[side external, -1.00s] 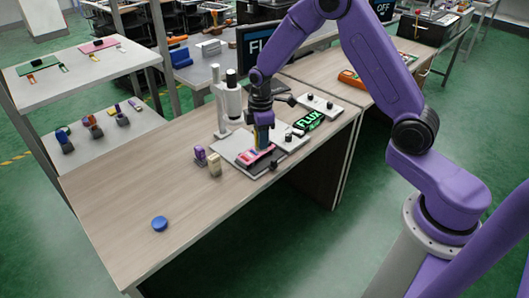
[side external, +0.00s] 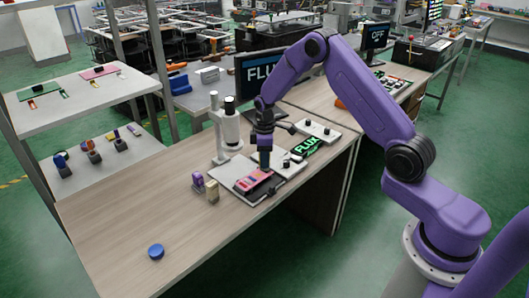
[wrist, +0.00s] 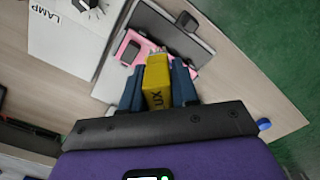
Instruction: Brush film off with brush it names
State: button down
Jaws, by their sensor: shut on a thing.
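My gripper (wrist: 158,88) is shut on a yellow brush (wrist: 158,78), whose visible letters end in "UX". The brush's pale bristle end points at a pink board (wrist: 183,43) on a grey plate. I cannot tell whether the bristles touch it. A dark square part lies on the board's left in the wrist view; I cannot make out any film. In the side view my gripper (side external: 265,166) is low over the pink board (side external: 252,181). A green-lettered sign (side external: 307,146) and a monitor (side external: 262,69) both read "FLUX".
A purple block-like item (side external: 198,180) and a cream one (side external: 212,190) stand left of the plate. A white microscope-like stand (side external: 229,130) is close behind my gripper. A panel (wrist: 70,35) marked "LAMP" has dark knobs. A blue disc (side external: 155,251) lies on the otherwise clear front-left table.

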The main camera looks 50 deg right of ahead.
notch_tip(320, 180, down, 3)
jog(key=shift+f, duration=0.15)
jog(key=shift+w+f, duration=0.45)
jog(key=shift+f, duration=0.1)
jog(key=shift+w, duration=2.6)
jog(key=shift+s, duration=3.1)
jog(key=shift+r, duration=4)
